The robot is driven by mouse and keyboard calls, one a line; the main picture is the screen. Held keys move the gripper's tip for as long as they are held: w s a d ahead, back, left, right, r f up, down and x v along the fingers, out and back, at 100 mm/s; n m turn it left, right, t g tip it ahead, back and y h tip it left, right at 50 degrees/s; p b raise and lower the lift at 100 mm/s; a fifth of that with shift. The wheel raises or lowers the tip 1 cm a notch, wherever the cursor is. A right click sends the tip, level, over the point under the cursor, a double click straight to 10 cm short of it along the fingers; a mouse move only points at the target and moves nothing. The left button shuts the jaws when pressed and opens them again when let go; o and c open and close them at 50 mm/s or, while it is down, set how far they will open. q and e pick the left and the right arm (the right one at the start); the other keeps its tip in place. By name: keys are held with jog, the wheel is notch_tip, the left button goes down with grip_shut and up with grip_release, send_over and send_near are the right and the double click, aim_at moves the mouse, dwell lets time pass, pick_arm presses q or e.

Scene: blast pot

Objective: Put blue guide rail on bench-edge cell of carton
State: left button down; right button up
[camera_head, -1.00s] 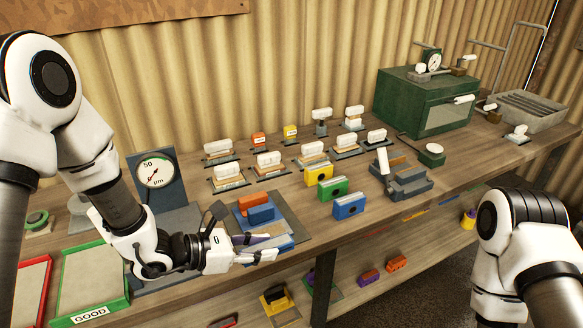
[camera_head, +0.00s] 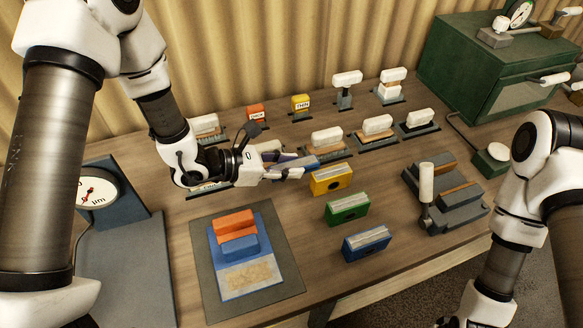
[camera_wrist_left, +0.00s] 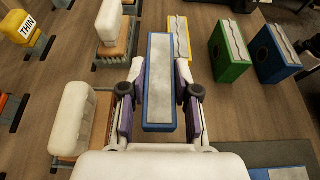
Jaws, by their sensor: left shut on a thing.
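My left gripper (camera_head: 300,163) is shut on a long blue block with a pale grey face (camera_wrist_left: 160,85). It lies between the purple finger pads in the left wrist view, and its blue edge (camera_head: 296,164) shows in the head view. I take it for the blue guide rail. The gripper is over the bench, just left of the yellow block. A blue tray (camera_head: 282,262) on a grey mat stands nearer the bench edge, holding an orange block (camera_head: 234,222) and a blue block (camera_head: 240,247). Its front part shows a tan patch. I cannot tell whether this is the carton. My right gripper is out of view.
Yellow (camera_head: 330,179), green (camera_head: 346,208) and blue (camera_head: 366,243) blocks stand in a row to the right. Several white-handled brushes (camera_head: 327,140) stand behind. A dial gauge (camera_head: 97,190) is at left, a grey fixture (camera_head: 455,205) at right. Bench between tray and coloured blocks is clear.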

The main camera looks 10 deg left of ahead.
aim_at(290, 185)
pick_arm(q)
jog(key=f, duration=0.6)
jog(key=shift+w+a, duration=0.1)
jog(key=shift+w, duration=0.2)
jog(key=c, duration=0.8)
grip_release()
jog(key=shift+c, duration=0.2)
jog(key=shift+w, duration=0.25)
